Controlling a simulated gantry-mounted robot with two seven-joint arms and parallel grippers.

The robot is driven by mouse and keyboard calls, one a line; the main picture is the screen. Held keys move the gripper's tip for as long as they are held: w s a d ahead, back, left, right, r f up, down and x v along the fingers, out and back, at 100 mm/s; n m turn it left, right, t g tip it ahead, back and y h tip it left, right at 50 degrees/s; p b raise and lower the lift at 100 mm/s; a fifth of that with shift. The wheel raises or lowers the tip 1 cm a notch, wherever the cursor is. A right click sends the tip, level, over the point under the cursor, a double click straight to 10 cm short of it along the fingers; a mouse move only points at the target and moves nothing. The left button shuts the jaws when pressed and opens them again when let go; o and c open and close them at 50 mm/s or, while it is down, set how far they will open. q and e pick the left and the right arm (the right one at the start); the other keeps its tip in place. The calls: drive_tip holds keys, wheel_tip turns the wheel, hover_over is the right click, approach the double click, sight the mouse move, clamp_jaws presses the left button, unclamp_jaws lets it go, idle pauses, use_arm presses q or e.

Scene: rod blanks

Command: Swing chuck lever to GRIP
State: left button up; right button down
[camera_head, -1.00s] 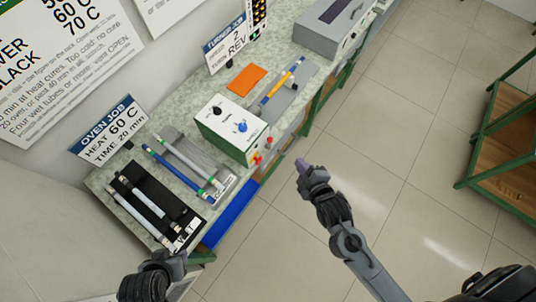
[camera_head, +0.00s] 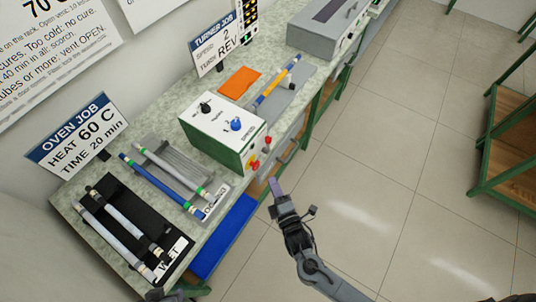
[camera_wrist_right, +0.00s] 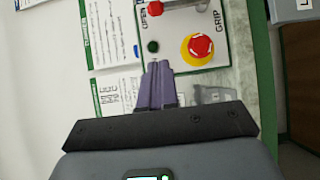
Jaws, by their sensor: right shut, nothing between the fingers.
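The chuck lever (camera_wrist_right: 178,4) is a metal bar with a red knob (camera_wrist_right: 155,8) on a white panel, at the top of the right wrist view. Its knob is at the end by the OPEN label; the GRIP label (camera_wrist_right: 219,22) is at the other side. The panel is on the green and white control box (camera_head: 225,135) on the bench. My right gripper (camera_head: 275,187) is in front of the box, apart from it. In the right wrist view its purple fingers (camera_wrist_right: 157,85) are shut and empty, short of the lever. My left gripper is mostly cut off at the bottom edge.
A red stop button (camera_wrist_right: 199,45) on a yellow ring and a dark green button (camera_wrist_right: 153,46) sit below the lever. A blue bin front (camera_head: 226,235) is under the bench edge. Rod racks lie left of the box, including a black WET tray (camera_head: 112,235).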

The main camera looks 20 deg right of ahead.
idle(0.4)
hover_over(268, 150)
drive_tip(key=s+a, duration=0.2)
drive_tip(key=s, duration=0.2)
drive_tip(key=shift+w+d, duration=0.25)
drive_tip(key=shift+d+r, duration=0.1)
